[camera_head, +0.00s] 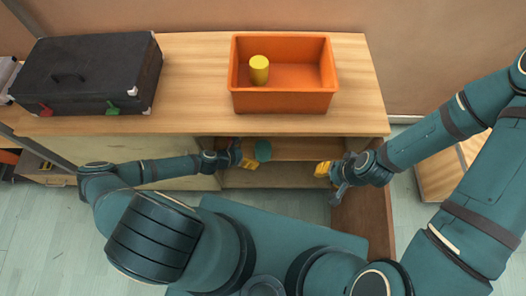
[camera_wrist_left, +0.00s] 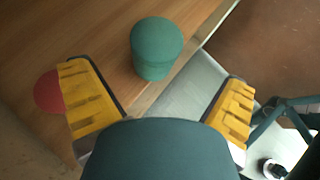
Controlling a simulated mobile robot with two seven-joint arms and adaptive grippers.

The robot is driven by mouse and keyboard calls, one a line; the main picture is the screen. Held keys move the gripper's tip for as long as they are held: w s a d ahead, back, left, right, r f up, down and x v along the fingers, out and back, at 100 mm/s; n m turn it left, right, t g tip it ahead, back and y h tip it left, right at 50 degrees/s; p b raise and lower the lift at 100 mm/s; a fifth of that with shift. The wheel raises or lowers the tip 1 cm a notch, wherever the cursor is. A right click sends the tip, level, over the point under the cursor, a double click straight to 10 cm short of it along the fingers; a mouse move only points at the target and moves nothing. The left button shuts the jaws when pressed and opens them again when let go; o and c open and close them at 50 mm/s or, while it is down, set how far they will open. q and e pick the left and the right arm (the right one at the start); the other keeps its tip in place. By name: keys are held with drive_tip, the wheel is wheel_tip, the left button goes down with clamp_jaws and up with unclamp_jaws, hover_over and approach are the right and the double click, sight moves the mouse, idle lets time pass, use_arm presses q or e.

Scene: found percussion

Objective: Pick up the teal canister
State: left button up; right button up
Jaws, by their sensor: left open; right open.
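The teal canister (camera_head: 263,150) stands upright on a wooden shelf inside the cabinet, below the orange bin. In the left wrist view the canister (camera_wrist_left: 155,50) is ahead of the fingers, near the shelf's front edge. My left gripper (camera_head: 243,158) is open just left of the canister in the head view. Its yellow fingers (camera_wrist_left: 160,105) are spread wide with nothing between them. My right gripper (camera_head: 330,176) is open and empty at the right of the cabinet opening, apart from the canister.
A red round object (camera_wrist_left: 48,91) lies on the shelf beside one left finger. On the cabinet top (camera_head: 200,75) are an orange bin (camera_head: 305,100) holding a yellow cylinder (camera_head: 259,70) and a black case (camera_head: 85,72). An open cabinet door (camera_head: 362,215) stands at the right.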

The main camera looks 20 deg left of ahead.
sight(263, 147)
use_arm(q)
drive_tip(key=x, duration=0.3)
drive_tip(key=shift+w+r+b+x, duration=0.1)
drive_tip(key=shift+b+x, duration=0.35)
drive_tip(key=shift+x, duration=0.85)
drive_tip(key=shift+w+r+b+x, duration=0.1)
drive_tip(key=shift+b+x, duration=0.3)
drive_tip(key=shift+x, duration=0.95)
drive_tip(key=shift+c, duration=0.3)
drive_tip(key=c, duration=1.1)
drive_tip(key=shift+r, duration=0.1)
drive_tip(key=shift+c, duration=0.2)
